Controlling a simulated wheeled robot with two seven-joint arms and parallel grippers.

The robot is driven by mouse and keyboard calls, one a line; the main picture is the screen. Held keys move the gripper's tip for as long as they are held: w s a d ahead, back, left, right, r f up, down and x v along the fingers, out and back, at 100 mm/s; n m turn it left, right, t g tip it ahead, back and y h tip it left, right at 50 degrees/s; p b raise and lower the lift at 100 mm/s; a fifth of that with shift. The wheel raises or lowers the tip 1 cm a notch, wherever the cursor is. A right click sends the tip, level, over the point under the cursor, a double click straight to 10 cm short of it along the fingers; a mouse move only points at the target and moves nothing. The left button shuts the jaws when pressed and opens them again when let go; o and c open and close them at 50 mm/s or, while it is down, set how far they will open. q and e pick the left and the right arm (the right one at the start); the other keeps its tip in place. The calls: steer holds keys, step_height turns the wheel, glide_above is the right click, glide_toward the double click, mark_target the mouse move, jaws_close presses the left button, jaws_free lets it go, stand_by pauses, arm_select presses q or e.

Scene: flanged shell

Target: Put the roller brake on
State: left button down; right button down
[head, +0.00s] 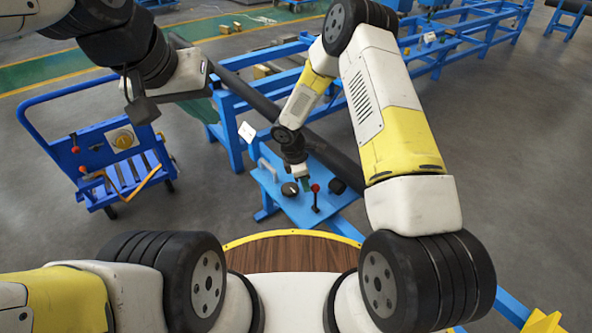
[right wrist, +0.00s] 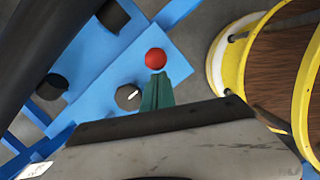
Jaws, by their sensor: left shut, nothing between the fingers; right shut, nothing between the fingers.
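A lever with a red ball knob (head: 315,188) stands upright on a blue plate (head: 272,188) below the dark pipe. A black round knob (head: 290,189) sits beside it. My right gripper (head: 305,183) is shut and empty, pointing down over the plate close to both. In the right wrist view its green fingers (right wrist: 157,88) are together, with the red ball (right wrist: 155,58) just beyond the tips and the black knob with a white mark (right wrist: 128,97) at their left. I cannot tell whether they touch the ball. My left gripper (head: 140,108) is shut and empty, raised at the upper left.
A long dark pipe (head: 258,101) lies along blue frames (head: 234,140). A blue cart (head: 95,160) with red-knobbed levers and a yellow switch (head: 123,139) stands at the left. Black rollers (right wrist: 52,87) sit near the plate. Grey floor between cart and frames is clear.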

steer(key=w+d+f+g+y, duration=0.1)
steer(key=w+d+g+y, duration=0.2)
steer(key=w+d, duration=0.3)
steer(key=shift+d+y, duration=0.6)
steer(key=shift+d, duration=0.8)
steer(key=shift+d+f, duration=0.15)
steer(key=w+a+r, duration=0.1)
steer(key=w+r, duration=0.2)
steer(key=r, duration=0.8)
steer(key=shift+w+a+r, duration=0.2)
steer(key=shift+a+r, duration=0.1)
steer(key=shift+r, duration=0.05)
